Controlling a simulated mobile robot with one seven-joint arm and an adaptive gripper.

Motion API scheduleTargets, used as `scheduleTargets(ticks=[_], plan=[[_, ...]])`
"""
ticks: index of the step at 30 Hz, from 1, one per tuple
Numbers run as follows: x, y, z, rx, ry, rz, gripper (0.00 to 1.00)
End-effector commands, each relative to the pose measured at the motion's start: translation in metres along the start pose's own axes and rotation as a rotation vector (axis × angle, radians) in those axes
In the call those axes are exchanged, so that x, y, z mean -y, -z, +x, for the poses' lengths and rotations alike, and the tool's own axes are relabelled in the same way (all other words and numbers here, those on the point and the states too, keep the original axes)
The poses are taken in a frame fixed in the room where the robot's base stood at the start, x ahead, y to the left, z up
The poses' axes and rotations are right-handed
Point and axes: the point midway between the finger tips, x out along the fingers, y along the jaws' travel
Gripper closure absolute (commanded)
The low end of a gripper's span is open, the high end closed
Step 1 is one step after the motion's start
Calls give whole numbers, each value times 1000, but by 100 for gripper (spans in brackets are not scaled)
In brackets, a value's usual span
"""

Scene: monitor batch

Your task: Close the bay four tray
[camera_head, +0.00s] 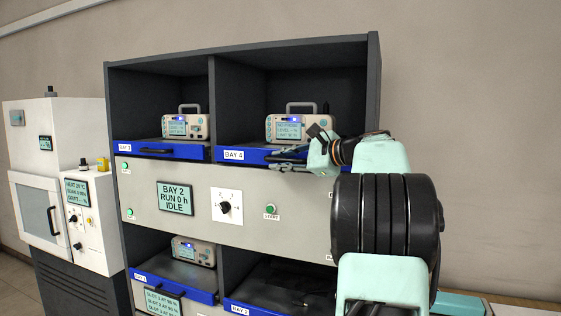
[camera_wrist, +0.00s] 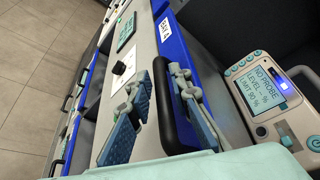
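The bay four tray has a blue front (camera_head: 258,156) with a white "BAY 4" label, in the upper right bay of the cabinet. A monitor (camera_head: 298,128) with a lit screen stands on it; it also shows in the wrist view (camera_wrist: 270,90). How far the tray stands out is hard to tell. My gripper (camera_head: 284,161) is at the right part of this front. In the wrist view my gripper (camera_wrist: 160,108) has its fingers apart, one on each side of the tray's black handle (camera_wrist: 161,85). Contact with the handle cannot be told.
The bay three tray (camera_head: 160,150) is to the left and holds another monitor (camera_head: 186,124). A grey control panel (camera_head: 140,190) with a dial and a "BAY 2" display lies below. Lower trays (camera_head: 175,280) sit under it. A white machine (camera_head: 60,150) stands at far left.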

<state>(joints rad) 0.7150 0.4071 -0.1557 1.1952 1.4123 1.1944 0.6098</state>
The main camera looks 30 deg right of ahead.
Motion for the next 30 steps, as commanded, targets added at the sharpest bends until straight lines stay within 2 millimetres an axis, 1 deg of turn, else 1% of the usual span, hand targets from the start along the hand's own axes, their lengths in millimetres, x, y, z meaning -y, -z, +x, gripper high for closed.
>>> scheduleTargets(ticks=[5, 12, 15, 18, 23, 30], plan=[[1, 1, -21, -3, 3, 0, 81], [1, 1, -74, -5, 3, -1, 81], [1, 1, -92, -4, 3, -1, 81], [0, 1, -106, -2, 2, 0, 81], [0, 0, -118, -1, 1, 0, 81], [0, 0, -119, 0, 0, 0, 81]])
